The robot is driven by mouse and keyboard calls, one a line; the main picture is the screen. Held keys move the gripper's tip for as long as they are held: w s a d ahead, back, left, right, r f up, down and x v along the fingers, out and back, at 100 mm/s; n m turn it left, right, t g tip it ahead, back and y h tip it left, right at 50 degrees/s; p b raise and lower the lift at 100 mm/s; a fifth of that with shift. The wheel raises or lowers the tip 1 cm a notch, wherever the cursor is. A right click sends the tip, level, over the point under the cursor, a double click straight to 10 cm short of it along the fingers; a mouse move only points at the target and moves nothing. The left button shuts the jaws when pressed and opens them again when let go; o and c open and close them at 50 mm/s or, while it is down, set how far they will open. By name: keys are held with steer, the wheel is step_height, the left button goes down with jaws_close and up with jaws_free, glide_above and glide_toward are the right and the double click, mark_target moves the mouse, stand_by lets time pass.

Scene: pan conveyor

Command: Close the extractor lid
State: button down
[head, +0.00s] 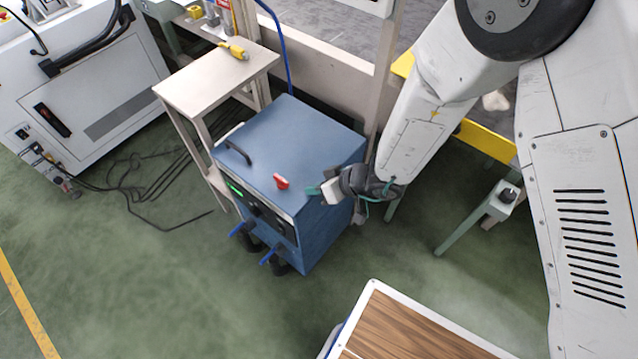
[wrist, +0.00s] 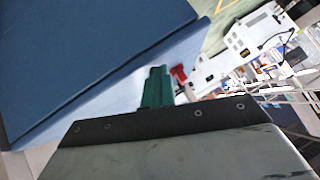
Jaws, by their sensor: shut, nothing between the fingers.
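The extractor is a blue box-shaped unit (head: 325,235) standing on the green floor. Its blue lid (head: 285,140) forms the top and looks flat in the head view; I cannot tell whether it is fully seated. A black handle (head: 238,152) is at the left edge, and a red knob (head: 281,182) sits near the front right. The knob also shows in the wrist view (wrist: 180,74). My gripper (head: 314,190) is shut and empty at the box's right front edge, right of the knob. Its teal fingertips (wrist: 157,86) are close to the blue surface; contact is unclear.
A beige side table (head: 215,75) with a yellow tool (head: 234,50) stands behind left. Blue-handled hose fittings (head: 270,255) project from the extractor's front. A white machine (head: 85,95) and loose black cables lie left. A wood-topped surface (head: 410,330) is at the lower right. Open floor lies front left.

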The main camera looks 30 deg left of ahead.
steer(key=shift+s+d+f, duration=0.2)
steer(key=shift+s+f, duration=0.05)
steer(key=shift+f, duration=0.15)
steer(key=shift+r, duration=0.1)
steer(key=s+r+v, duration=0.1)
steer(key=v, duration=0.9)
steer(key=shift+s+a, duration=0.4)
steer(key=shift+s, duration=0.1)
